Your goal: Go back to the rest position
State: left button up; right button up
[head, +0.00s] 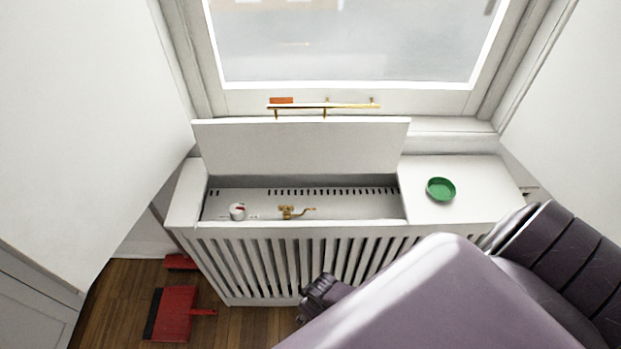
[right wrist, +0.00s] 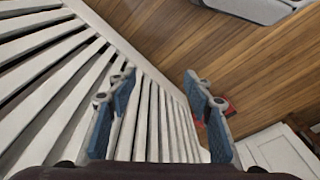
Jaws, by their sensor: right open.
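My right arm reaches in from the lower right in the head view and hides part of the slatted front of the white radiator cover (head: 463,208). My right gripper (right wrist: 160,80) shows in the right wrist view, its two blue-padded fingers apart with nothing between them. It is in front of the slats, which also show in the right wrist view (right wrist: 143,125), above the wooden floor. My left gripper is in neither view.
The cover's lid (head: 300,147) stands open, showing a round gauge (head: 237,211) and brass valve (head: 287,212) inside. A green dish (head: 441,189) sits on the right top. A red dustpan (head: 171,314) lies on the floor (head: 236,330) at left. White walls flank both sides.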

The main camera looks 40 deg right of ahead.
jog(key=s+d+f, duration=0.1)
jog(key=s+f, duration=0.3)
jog(key=s, duration=0.8)
jog(key=s+d+f, duration=0.2)
jog(key=s+f, duration=0.3)
jog(key=s, duration=0.7)
jog(key=shift+s+d+f+g+h, duration=0.2)
jog(key=shift+s+d+g+h, duration=0.1)
